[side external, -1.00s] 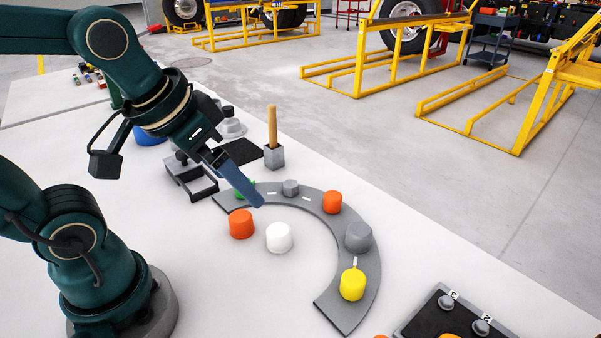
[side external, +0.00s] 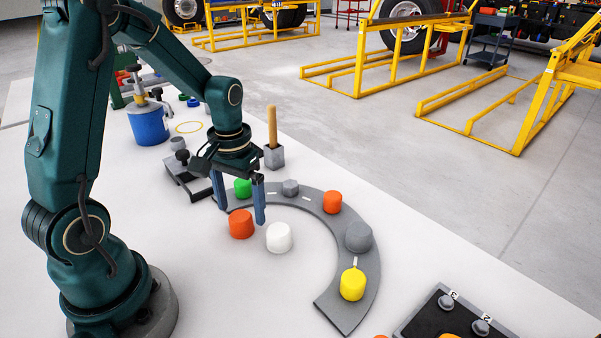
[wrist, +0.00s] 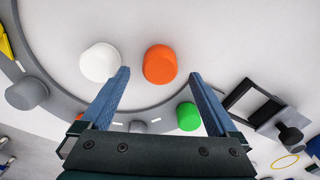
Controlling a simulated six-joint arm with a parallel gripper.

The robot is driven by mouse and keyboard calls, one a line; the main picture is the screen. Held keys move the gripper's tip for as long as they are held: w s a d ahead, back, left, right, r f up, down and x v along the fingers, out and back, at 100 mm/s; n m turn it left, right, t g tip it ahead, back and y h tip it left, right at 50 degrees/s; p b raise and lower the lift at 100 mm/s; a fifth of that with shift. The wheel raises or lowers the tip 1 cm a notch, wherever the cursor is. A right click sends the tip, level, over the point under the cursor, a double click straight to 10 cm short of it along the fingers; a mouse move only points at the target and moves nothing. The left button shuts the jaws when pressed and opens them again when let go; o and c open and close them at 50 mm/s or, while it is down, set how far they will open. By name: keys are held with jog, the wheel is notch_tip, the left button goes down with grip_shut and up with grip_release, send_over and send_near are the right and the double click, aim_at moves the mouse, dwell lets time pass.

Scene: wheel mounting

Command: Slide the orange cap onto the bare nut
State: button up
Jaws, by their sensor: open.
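A loose orange cap (side external: 241,224) stands on the white table inside the grey curved plate (side external: 318,296); it also shows in the wrist view (wrist: 159,64). My gripper (side external: 241,215) is open, empty and pointing down, close to this cap. In the wrist view its fingertips (wrist: 160,76) lie to either side of the cap; whether they are at its height I cannot tell. A small bare grey nut (side external: 290,188) sits on the plate between a green cap (side external: 243,187) and another orange cap (side external: 332,202). The nut is partly hidden behind my gripper in the wrist view (wrist: 138,127).
A loose white cap (side external: 279,238) stands right beside the orange one. A larger grey piece (side external: 358,237) and a yellow cap (side external: 352,284) are on the plate. A black frame stand (side external: 188,180) and a wooden-handled tool in a block (side external: 273,145) are behind.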

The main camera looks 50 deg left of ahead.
jog(key=shift+f, duration=1.3)
jog(key=c, duration=1.4)
jog(key=shift+r, duration=0.1)
jog(key=shift+r, duration=0.45)
notch_tip(320, 180, up, 3)
jog(key=shift+a+r, duration=0.1)
jog(key=shift+r, duration=0.1)
jog(key=s+a+r, duration=0.6)
jog(key=s+a, duration=0.2)
jog(key=shift+r, duration=0.3)
jog(key=shift+s, duration=0.1)
